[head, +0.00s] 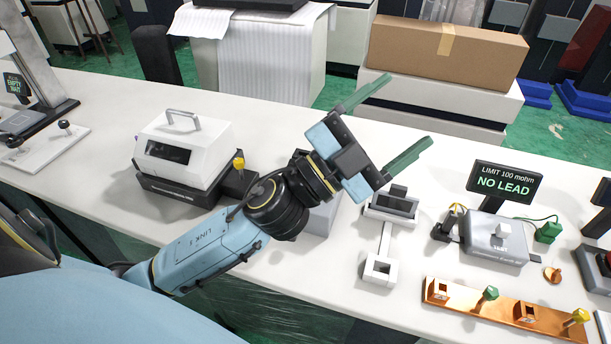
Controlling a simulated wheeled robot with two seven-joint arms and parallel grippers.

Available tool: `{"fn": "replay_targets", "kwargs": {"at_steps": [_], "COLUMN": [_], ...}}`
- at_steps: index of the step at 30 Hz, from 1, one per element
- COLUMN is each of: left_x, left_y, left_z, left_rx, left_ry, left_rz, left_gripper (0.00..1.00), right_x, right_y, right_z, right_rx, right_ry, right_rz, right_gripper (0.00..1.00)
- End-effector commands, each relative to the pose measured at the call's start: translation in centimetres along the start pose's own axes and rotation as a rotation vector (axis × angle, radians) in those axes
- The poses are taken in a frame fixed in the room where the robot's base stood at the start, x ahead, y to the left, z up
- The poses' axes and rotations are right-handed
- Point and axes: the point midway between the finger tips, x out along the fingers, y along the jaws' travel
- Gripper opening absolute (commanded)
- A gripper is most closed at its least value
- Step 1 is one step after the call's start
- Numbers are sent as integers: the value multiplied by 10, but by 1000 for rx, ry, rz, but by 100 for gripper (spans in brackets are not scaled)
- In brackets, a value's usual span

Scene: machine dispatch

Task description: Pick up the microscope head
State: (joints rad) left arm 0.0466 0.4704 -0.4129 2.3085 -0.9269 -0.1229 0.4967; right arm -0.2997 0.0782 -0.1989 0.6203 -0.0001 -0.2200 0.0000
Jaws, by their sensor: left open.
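I cannot tell for sure which thing is the microscope head. A white housing with a top handle (183,145) sits on a dark base at the left. My left gripper (408,110) is open and empty, its green fingers spread apart above the table's back edge, beyond the grey block in the picture. My left forearm partly hides a grey box (322,218). My right gripper is not in view.
A grey tester (492,240) and a "NO LEAD" sign (504,184) stand at the right. A copper strip (460,300) with small blocks and plugs lies in front. A stand with an "EMPTY BAY" sign (16,86) is far left. A cardboard box (450,55) is behind the table.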

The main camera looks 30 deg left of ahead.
Motion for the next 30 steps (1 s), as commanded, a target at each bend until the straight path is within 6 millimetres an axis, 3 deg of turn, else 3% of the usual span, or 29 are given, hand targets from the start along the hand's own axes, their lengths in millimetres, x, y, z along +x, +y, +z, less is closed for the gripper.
{"fn": "replay_targets", "kwargs": {"at_steps": [1, 3, 7, 11, 14, 17, 21, 24, 27, 30], "left_x": [8, 10, -6, -34, -58, -79, -101, -112, -118, -123], "left_y": [7, 24, 66, 100, 108, 94, 45, 8, -20, -32], "left_z": [-24, -52, -74, -54, -12, 40, 104, 132, 146, 155], "left_rx": [78, 178, 385, 606, 785, 953, 1134, 1212, 1253, 1268], "left_ry": [139, 312, 558, 682, 674, 570, 312, 120, -23, -99], "left_rz": [70, 190, 474, 820, 1110, 1397, 1714, 1857, 1938, 1977], "left_gripper": [80, 80, 80, 80, 80, 80, 80, 80, 80, 80], "right_x": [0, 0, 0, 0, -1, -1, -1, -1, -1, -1], "right_y": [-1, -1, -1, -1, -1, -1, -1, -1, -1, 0], "right_z": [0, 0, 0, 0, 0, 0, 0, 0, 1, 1], "right_rx": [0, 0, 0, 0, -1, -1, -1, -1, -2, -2], "right_ry": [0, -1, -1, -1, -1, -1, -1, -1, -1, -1], "right_rz": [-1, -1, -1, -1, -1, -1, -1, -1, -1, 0], "right_gripper": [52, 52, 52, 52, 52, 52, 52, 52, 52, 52]}}
